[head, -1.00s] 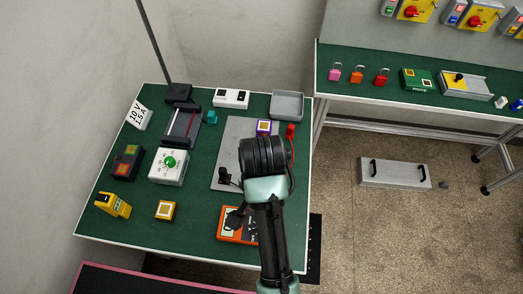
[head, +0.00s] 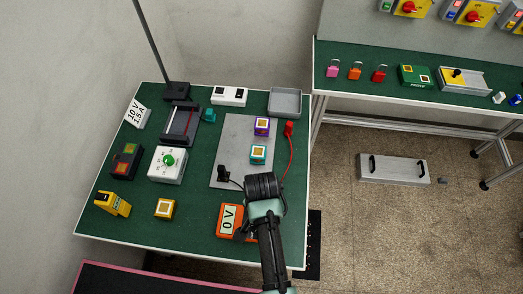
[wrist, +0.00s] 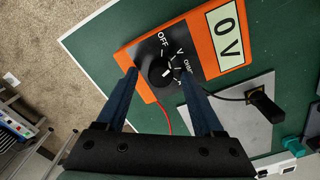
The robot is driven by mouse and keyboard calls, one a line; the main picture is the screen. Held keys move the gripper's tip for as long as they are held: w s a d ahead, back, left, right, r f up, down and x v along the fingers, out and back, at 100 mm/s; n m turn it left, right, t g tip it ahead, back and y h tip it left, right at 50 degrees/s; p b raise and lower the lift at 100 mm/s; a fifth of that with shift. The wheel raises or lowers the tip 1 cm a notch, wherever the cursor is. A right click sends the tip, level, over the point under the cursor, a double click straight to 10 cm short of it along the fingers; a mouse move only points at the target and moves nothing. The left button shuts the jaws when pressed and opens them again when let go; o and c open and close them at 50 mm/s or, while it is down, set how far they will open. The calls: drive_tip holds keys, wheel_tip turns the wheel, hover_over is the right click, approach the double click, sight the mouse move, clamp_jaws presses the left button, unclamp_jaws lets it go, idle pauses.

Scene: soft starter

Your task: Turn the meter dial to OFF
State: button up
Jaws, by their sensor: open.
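The orange meter (head: 227,222) lies at the front right of the left bench, its display reading 0 V. The wrist view shows its orange case (wrist: 204,55), display (wrist: 228,32) and round black dial (wrist: 158,72). OFF and V are printed around the dial, with other marks partly hidden. A small white mark shows on the dial; I cannot tell surely which label it points to. My gripper (wrist: 160,80) is open, its two dark blue fingers on either side of the dial, apart from each other. Whether they touch the dial is unclear. In the head view my wrist hides the fingers and dial.
A grey plate (head: 232,135) behind the meter carries a black plug (head: 223,172), a teal block (head: 258,154) and a purple block (head: 261,127). A red lead (head: 291,155) runs along the right. A yellow block (head: 165,209) stands left of the meter.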

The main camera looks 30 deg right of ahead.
clamp_jaws()
idle(0.3)
drive_tip(key=shift+r, duration=0.1)
drive_tip(key=n+p, duration=0.2)
drive_tip(key=n, duration=0.1)
drive_tip(key=shift+w, duration=0.1)
drive_tip(key=n+p, duration=0.1)
drive_tip(key=n, duration=0.3)
drive_tip(key=shift+n, duration=0.4)
idle(0.3)
unclamp_jaws()
